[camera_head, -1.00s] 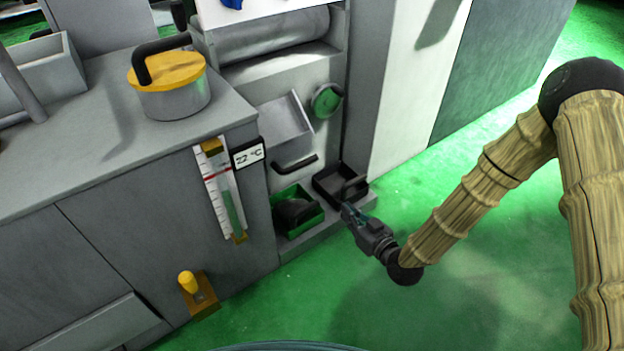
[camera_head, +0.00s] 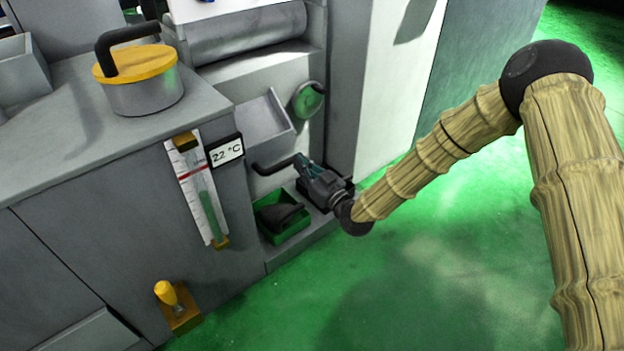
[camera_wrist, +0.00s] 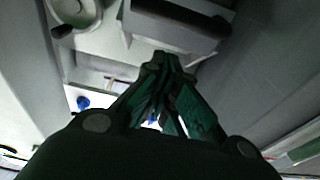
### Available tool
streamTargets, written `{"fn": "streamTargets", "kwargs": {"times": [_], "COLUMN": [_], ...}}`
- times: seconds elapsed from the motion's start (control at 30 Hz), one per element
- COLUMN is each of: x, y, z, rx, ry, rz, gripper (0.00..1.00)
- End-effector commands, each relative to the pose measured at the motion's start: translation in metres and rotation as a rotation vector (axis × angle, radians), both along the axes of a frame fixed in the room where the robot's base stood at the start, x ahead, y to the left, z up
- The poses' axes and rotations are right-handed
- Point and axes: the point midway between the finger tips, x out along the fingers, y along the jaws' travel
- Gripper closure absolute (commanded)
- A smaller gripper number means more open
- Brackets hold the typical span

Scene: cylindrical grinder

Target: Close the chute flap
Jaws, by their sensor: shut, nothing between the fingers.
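The chute flap (camera_head: 264,118) appears to be the light grey panel on the machine front, tilted outward with its top open. A black bar handle (camera_head: 272,166) sits at its lower side. My gripper (camera_head: 299,161) is at the right end of this handle, low in front of the machine; I cannot tell whether it touches it. In the wrist view the shut, empty fingers (camera_wrist: 165,62) point toward a grey box-like part (camera_wrist: 165,38) and a dark bar (camera_wrist: 182,20), apparently the flap and its handle.
A green bin (camera_head: 284,222) with dark contents stands below. A dark tray is mostly hidden behind my gripper. A gauge (camera_head: 202,190) and a yellow-topped lever (camera_head: 168,294) are at left. The green floor in front is clear.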

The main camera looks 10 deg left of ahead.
Motion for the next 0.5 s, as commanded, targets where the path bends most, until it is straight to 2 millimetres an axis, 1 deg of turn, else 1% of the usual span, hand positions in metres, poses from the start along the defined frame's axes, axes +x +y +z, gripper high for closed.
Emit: {"fn": "streamTargets", "kwargs": {"times": [0.03,0.1,0.2,0.5], "x": [0.005,0.009,0.015,0.023], "y": [0.007,0.013,0.02,0.029], "z": [-0.002,-0.012,-0.018,-0.024], "rx": [-0.001,0.0,0.001,0.0], "ry": [-0.002,0.001,0.001,0.001], "rz": [0.001,0.002,0.001,0.0], "gripper": [1.0,1.0,1.0,1.0]}}
